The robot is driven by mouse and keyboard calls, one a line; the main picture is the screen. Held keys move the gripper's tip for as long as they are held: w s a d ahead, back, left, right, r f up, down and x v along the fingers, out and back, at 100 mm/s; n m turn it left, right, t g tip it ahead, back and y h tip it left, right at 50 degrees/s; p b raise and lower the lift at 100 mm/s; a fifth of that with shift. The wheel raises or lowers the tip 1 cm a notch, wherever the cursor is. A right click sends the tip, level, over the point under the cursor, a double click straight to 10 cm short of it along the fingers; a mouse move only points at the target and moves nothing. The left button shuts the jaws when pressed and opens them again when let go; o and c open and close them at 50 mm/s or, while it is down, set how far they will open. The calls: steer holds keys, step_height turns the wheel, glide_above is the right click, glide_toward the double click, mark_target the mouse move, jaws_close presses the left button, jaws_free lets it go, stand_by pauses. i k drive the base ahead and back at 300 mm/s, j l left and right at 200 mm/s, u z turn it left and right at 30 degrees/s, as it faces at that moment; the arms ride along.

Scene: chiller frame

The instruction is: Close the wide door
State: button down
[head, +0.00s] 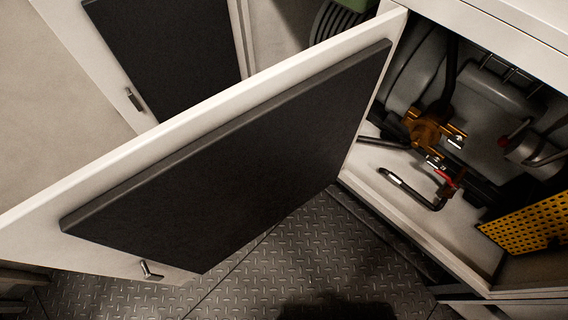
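The wide door (322,68) is a white panel with a dark grey pad (240,160) on the face turned toward me. It stands wide open, swung out to the left from the cabinet (470,30). Its hinged edge is at the cabinet's left side, near the top middle. A small metal latch handle (150,271) sits near the door's free end at the lower left. The cabinet opening at the right is uncovered. My gripper is not in view.
Inside the cabinet are brass valve fittings (425,128), a red-handled valve (447,186), pipes and a yellow perforated panel (530,229). The diamond-plate floor (290,262) below the door looks clear, with a dark shadow. Another dark-padded panel (170,55) stands behind the door.

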mark_target(182, 196)
steer(key=j+z, duration=0.8)
steer(key=j, duration=0.6)
steer(key=k+j+z, duration=0.1)
steer(key=j, duration=0.6)
steer(key=k+j, duration=0.1)
steer(key=j, duration=0.65)
steer(key=z, duration=0.05)
